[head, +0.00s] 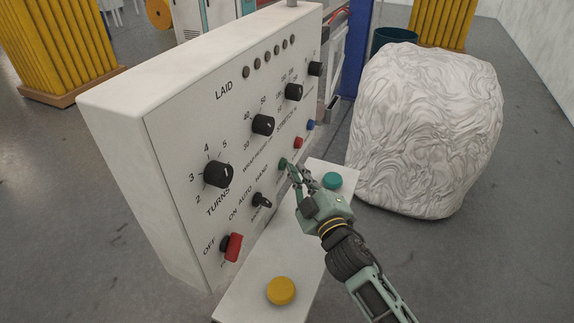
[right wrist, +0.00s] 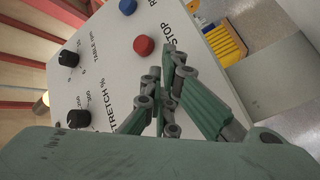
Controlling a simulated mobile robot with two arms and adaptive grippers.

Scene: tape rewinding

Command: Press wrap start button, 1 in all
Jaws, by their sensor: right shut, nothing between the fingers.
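A white control panel (head: 160,150) carries a row of small buttons: green (head: 283,163), red (head: 298,142) and blue (head: 311,125). My right gripper (head: 292,171) is shut and empty, its fingertips at or very near the green button. I cannot tell whether they touch it, and no start label is readable. In the right wrist view, the closed fingers (right wrist: 169,72) point at the panel face near the word STOP. The red button (right wrist: 144,45) and blue button (right wrist: 128,7) show there, while the green one is hidden behind the fingers. My left gripper is not in view.
Black knobs (head: 218,174) and a red switch (head: 233,247) stick out from the panel. A ledge below holds a yellow button (head: 281,290) and a teal button (head: 332,180). A large wrapped white bundle (head: 425,130) stands to the right. Open floor lies at the lower right.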

